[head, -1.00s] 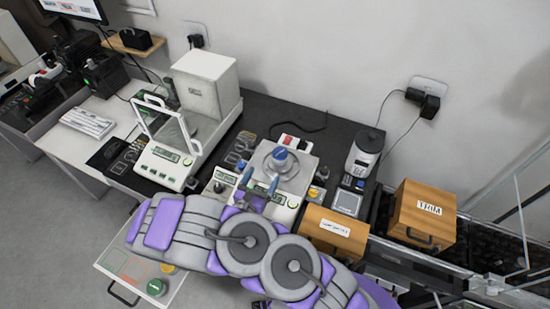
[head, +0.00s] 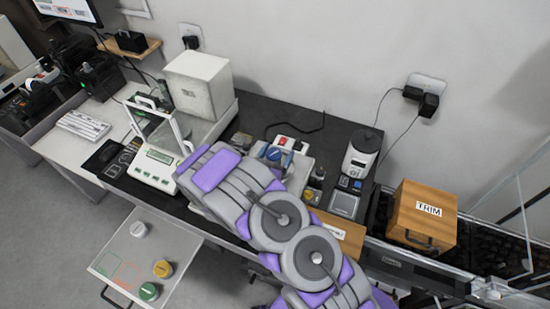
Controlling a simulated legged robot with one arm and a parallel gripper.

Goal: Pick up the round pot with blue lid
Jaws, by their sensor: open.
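The round pot with the blue lid (head: 273,153) stands on the balance in the middle of the dark bench, partly hidden by my arm. My gripper (head: 277,157) is at the pot, its fingers small in view and open. One finger shows just right of the lid. The other seems to be on its left. I cannot tell whether they touch the pot. Most of the balance is hidden behind my arm.
A glass-door balance (head: 165,165) stands left of my arm. A wooden TRIM box (head: 423,215) and a grinder-like device (head: 362,153) are on the right.

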